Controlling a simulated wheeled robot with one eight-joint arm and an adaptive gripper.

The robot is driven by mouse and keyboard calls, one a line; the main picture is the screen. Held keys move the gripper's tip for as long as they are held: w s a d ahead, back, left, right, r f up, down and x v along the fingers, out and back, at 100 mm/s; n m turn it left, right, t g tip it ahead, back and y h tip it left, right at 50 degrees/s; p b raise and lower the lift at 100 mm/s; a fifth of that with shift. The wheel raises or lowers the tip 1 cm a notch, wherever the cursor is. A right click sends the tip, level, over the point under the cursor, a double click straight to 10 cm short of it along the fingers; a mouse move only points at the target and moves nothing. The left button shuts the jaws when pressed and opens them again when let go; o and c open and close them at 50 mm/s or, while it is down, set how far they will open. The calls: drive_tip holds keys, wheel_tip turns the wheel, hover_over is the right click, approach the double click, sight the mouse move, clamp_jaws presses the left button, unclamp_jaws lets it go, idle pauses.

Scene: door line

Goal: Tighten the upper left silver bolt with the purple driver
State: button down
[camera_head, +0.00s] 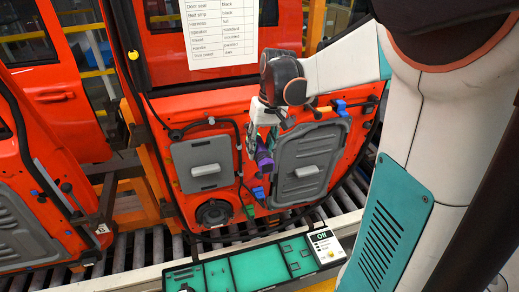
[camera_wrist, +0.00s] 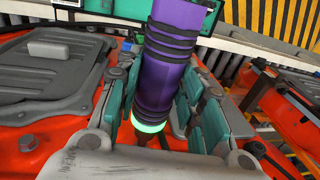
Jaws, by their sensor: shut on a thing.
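The purple driver (camera_wrist: 163,55) is held between the teal-padded fingers of my gripper (camera_wrist: 160,100). Black bands ring its handle, and a green glowing ring circles its lower end. Its tip is mostly hidden by my gripper. In the head view my gripper (camera_head: 262,130) is in front of the red-orange door (camera_head: 225,115), between two grey panels, with the purple driver (camera_head: 264,160) tilted below it. A grey bolt head (camera_wrist: 28,143) shows on the orange surface at the wrist view's lower left, apart from the driver. I cannot tell whether it is the upper left silver bolt.
A grey panel with a handle (camera_head: 202,163) lies left of my gripper and a larger one (camera_head: 310,165) right. A green-lined tray (camera_head: 262,268) and a small display box reading "Off" (camera_head: 326,247) are below. Another orange door (camera_head: 40,190) stands at left.

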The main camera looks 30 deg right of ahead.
sight(269, 161)
drive_tip(key=shift+s+a, duration=0.3)
drive_tip(key=shift+s, duration=0.8)
drive_tip(key=shift+s+a, duration=0.35)
drive_tip(key=shift+s, duration=0.8)
drive_tip(key=shift+s+a, duration=0.3)
drive_tip(key=shift+s, duration=0.8)
